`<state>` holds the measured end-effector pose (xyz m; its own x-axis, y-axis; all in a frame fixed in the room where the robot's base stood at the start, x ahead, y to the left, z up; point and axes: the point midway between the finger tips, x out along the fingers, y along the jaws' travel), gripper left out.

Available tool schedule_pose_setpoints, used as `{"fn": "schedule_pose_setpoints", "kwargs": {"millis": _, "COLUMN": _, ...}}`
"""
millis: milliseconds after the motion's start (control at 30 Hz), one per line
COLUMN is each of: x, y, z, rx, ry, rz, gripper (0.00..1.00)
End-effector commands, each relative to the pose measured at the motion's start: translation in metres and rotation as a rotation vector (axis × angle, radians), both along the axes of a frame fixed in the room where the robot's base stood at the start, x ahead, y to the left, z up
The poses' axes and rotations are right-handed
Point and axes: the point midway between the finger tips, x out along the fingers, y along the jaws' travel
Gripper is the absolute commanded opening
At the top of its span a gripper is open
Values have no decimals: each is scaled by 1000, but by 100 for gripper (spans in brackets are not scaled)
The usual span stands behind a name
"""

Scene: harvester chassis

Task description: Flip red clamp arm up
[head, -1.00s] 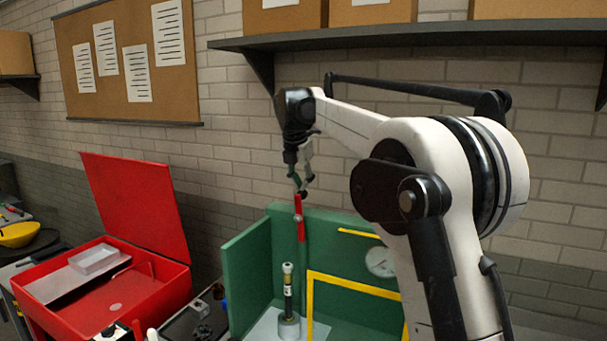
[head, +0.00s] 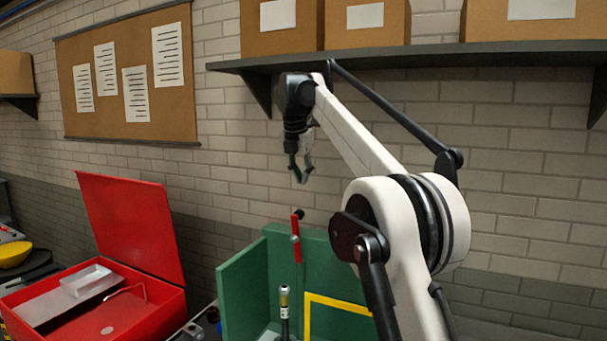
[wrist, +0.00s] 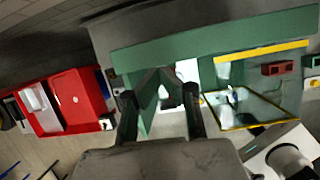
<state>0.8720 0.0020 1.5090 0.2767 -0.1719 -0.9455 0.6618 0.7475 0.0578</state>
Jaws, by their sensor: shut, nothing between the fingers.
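The red clamp arm (head: 296,238) stands upright at the green chassis (head: 243,293) in the head view, its dark knob at the top. My gripper (head: 302,179) hangs above the knob with a visible gap, shut and empty. In the wrist view my gripper (wrist: 162,82) points down over the green chassis (wrist: 180,50). The clamp arm cannot be clearly made out between the fingers there.
An open red toolbox (head: 110,310) stands left of the chassis, its lid (head: 132,225) raised. A grey shelf (head: 420,55) with cardboard boxes runs above my arm. A yellow frame (head: 335,303) is on the chassis, right of the clamp arm. Free air surrounds my gripper.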

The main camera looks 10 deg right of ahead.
Motion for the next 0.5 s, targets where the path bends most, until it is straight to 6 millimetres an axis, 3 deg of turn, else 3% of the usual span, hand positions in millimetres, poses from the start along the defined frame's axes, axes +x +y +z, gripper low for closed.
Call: {"fn": "schedule_pose_setpoints", "kwargs": {"millis": 500, "x": 8, "y": -7, "z": 10, "rx": 0, "ry": 0, "rz": 1, "gripper": 0}}
